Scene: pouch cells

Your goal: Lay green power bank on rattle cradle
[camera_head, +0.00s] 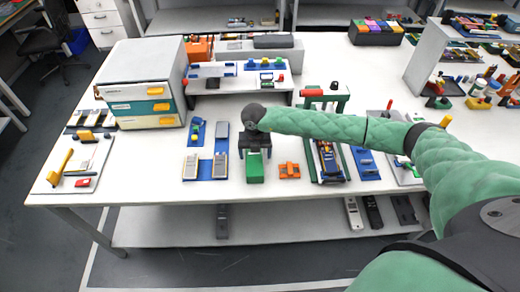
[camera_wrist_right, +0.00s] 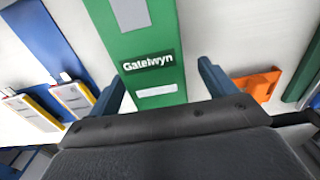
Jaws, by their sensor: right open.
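The green power bank (camera_head: 255,168) lies on the white table near the front edge, just below my right gripper (camera_head: 256,151). In the right wrist view, the power bank (camera_wrist_right: 150,50) shows its "Gatelwyn" label, and the blue fingers of my right gripper (camera_wrist_right: 164,85) stand apart on either side of it. I cannot tell whether they touch it. I cannot tell for sure which object is the rattle cradle. A small orange holder (camera_head: 290,171) lies just right of the power bank; it also shows in the right wrist view (camera_wrist_right: 257,84). My left gripper is not in view.
Blue plates with pale cells (camera_head: 190,166) lie left of the power bank. A green-framed fixture (camera_head: 326,150) stands to the right. A drawer box (camera_head: 145,85) stands at the left. A low white shelf (camera_head: 240,85) is behind.

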